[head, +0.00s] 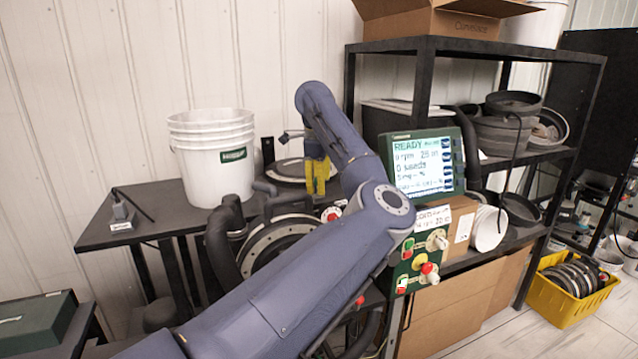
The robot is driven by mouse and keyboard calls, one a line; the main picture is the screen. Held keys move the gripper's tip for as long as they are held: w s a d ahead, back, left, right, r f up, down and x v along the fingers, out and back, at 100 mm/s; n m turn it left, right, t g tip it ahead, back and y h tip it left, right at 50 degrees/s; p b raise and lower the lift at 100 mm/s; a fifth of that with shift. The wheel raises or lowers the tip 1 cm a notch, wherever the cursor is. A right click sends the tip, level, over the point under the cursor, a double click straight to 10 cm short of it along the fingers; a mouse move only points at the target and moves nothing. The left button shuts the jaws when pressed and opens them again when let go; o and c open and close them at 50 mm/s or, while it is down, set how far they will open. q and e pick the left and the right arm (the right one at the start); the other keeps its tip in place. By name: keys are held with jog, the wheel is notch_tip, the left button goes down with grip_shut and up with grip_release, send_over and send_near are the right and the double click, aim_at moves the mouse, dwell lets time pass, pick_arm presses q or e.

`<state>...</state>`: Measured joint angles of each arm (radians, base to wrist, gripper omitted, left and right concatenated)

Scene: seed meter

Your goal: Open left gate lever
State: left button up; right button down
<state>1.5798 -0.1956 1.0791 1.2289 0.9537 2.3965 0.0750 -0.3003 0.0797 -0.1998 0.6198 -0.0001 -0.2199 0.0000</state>
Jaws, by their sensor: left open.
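The seed meter (246,262) stands at the dark table's right end, a round black housing with thick black hoses, partly behind my left arm. My left gripper (318,190) has yellow fingers pointing down, and it is open above and behind the housing, near a round dark lid (284,171). A red and white round part (331,214) shows just below the fingers. I cannot make out the left gate lever; my arm covers much of the meter. Contact between the fingers and anything is not clear. My right gripper is not in view.
A monitor (424,162) reads READY above a green control panel (421,252) with knobs, close right of my arm. Stacked white buckets (211,157) stand left on the table (150,226). A black shelf (430,45) and a yellow crate (572,292) are at right.

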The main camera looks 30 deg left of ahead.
pick_arm(q)
jog(key=shift+c, duration=0.6)
grip_shut()
